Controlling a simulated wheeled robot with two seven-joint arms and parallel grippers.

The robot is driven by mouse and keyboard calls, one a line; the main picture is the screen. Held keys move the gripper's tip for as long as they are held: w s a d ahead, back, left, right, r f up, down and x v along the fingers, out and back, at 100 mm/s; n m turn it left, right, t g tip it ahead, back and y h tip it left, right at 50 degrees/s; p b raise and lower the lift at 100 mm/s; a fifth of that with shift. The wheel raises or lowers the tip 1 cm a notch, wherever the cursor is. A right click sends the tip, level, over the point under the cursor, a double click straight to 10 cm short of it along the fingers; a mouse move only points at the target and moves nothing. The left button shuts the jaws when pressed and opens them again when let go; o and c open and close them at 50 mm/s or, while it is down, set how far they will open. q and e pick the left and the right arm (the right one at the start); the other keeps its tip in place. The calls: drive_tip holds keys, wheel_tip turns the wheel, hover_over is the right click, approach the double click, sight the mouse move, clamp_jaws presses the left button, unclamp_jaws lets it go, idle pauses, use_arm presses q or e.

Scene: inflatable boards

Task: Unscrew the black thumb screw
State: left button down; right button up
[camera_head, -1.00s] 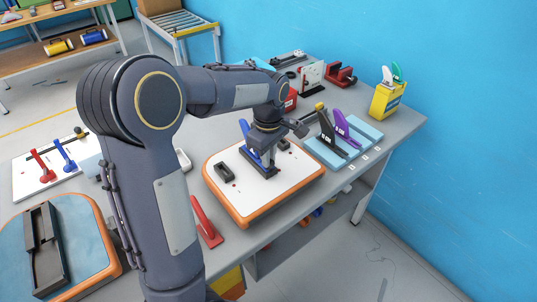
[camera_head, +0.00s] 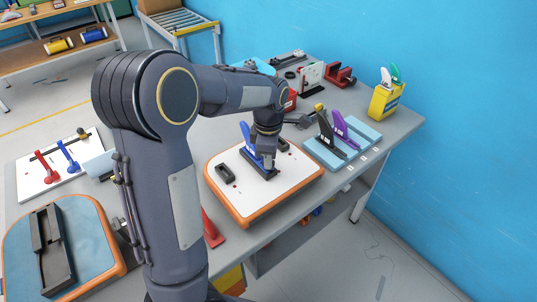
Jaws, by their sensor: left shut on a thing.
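A white inflatable board with an orange edge (camera_head: 242,215) lies on the grey workbench. My right gripper is not in view.
A light blue rack (camera_head: 325,155) with a black fin (camera_head: 326,130) and a purple fin (camera_head: 341,124) stands close to the right. A red fin (camera_head: 212,232) is near the front edge. A yellow box (camera_head: 386,101) stands at the back right.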

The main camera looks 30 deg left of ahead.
use_arm(q)
drive_tip(key=shift+s+f, duration=0.1)
drive_tip(key=shift+f, duration=0.05)
drive_tip(key=shift+n, duration=0.3)
drive_tip(key=shift+d+n+p, duration=0.1)
drive_tip(key=shift+n+p, duration=0.6)
drive_tip(key=shift+n, duration=0.9)
drive_tip(key=shift+n+p, duration=1.15)
drive_tip(key=shift+n, duration=0.65)
